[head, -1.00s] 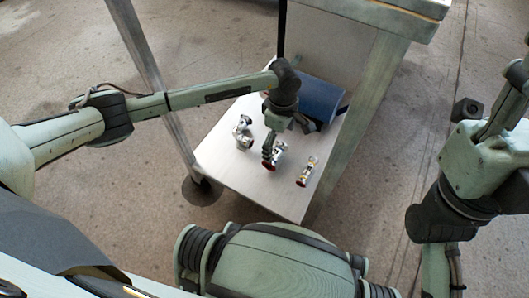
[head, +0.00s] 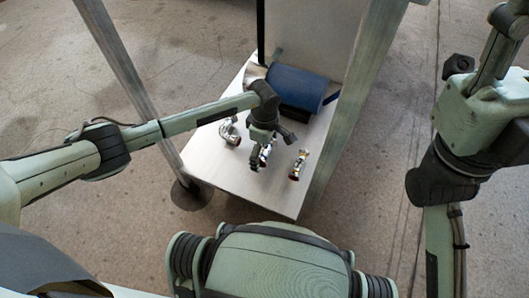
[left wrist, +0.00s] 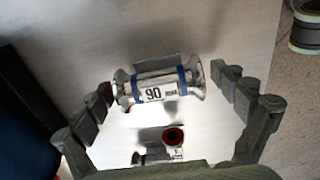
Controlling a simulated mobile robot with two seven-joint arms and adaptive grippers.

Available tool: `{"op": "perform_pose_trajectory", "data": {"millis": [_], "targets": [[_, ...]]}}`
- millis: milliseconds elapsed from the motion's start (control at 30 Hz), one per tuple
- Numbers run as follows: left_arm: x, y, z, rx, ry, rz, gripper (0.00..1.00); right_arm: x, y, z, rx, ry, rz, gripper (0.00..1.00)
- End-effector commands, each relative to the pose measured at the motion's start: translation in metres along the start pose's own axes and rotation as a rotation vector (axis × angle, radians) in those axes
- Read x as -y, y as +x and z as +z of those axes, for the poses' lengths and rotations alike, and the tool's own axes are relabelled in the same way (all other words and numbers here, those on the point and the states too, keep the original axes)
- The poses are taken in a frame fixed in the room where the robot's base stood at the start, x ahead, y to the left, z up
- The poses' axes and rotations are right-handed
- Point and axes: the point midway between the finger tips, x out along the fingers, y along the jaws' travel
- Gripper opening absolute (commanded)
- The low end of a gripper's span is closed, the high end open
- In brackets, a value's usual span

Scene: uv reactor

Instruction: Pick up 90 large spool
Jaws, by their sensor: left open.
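A silver spool with blue bands and a "90" label (left wrist: 155,90) lies on its side on the shelf in the left wrist view. My left gripper (left wrist: 162,82) is open, with its fingers apart on either side of this spool. In the head view my left gripper (head: 257,162) is low over the middle metal part (head: 266,153) and partly hides it. I cannot tell in the head view which part bears the 90 label. My right arm shows at the right of the head view, but its fingers are not visible.
The metal shelf (head: 215,172) also holds a silver fitting (head: 229,131) on the left, a smaller part (head: 299,165) on the right and a blue cylinder (head: 297,88) behind. A red-mouthed part (left wrist: 173,138) lies near the spool. Posts (head: 122,72) flank the shelf.

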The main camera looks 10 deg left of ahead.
Motion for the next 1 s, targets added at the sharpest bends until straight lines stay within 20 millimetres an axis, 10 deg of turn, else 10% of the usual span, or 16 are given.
{"op": "perform_pose_trajectory", "data": {"millis": [133, 633, 1000], "targets": [[-0.0002, -0.0011, 0.0001, 0.0, 0.0, 0.001, 0.95, -0.0001, 0.0023, -0.002, -0.006, 0.0, -0.001, 0.4], [-0.0001, -0.0011, 0.0, 0.0, 0.0, 0.001, 0.33, 0.0002, -0.0003, -0.0006, 0.001, 0.003, 0.006, 0.4], [-0.0023, -0.0087, -0.0024, 0.0, -0.001, 0.003, 0.32, 0.0001, 0.0036, -0.001, 0.001, 0.003, 0.008, 0.4]]}}
